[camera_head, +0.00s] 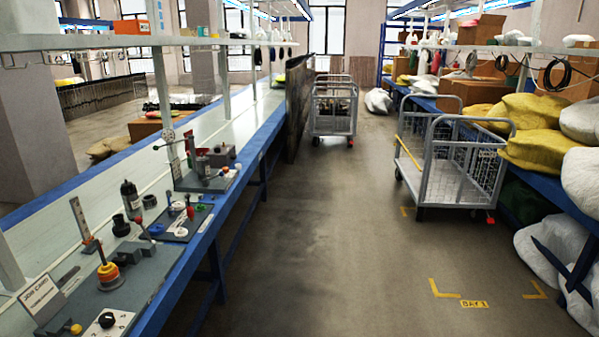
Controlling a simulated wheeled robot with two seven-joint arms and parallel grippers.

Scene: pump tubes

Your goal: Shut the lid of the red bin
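I see no red bin and no bin lid in the head view. Neither of my grippers shows in this view, so I cannot see whether they are open or shut.
A long workbench (150,290) with blue edges runs along the left, holding fixtures and small parts. An empty wire cart (445,170) stands right of the aisle, another cart (334,108) farther back. Yellow sacks (545,148) lie on the right. The aisle floor (330,240) is clear.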

